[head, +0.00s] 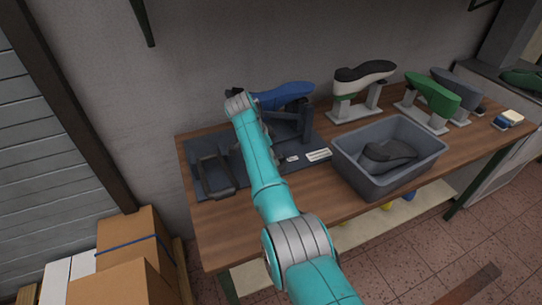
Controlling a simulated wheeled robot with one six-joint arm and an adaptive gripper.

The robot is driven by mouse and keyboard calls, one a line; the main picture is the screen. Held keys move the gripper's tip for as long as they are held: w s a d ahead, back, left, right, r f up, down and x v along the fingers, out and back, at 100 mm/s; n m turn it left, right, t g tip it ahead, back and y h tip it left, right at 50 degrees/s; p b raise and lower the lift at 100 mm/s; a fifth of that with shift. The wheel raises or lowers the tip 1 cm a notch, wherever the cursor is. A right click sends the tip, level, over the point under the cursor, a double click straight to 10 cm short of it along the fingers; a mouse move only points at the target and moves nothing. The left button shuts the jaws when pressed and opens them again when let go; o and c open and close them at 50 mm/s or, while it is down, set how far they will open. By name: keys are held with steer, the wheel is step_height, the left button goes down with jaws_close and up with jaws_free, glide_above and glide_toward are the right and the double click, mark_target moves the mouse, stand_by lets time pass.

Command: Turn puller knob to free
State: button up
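The puller is a dark fixture on a dark base plate (210,147) at the left of the bench. A blue shoe last (287,96) sits sole up on its dark stand (303,125). A dark open frame (216,178) stands at the plate's left front. I cannot make out the puller knob; my teal arm covers the middle of the fixture.
A grey bin (345,166) holding a dark last (388,155) stands right of the plate. Behind it are a black, white and green last (365,73), a green last (432,92) and a grey last (458,88) on stands. Cardboard boxes (137,245) stand at lower left.

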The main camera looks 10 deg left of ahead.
steer(key=v, duration=1.2)
steer(key=shift+f, duration=0.15)
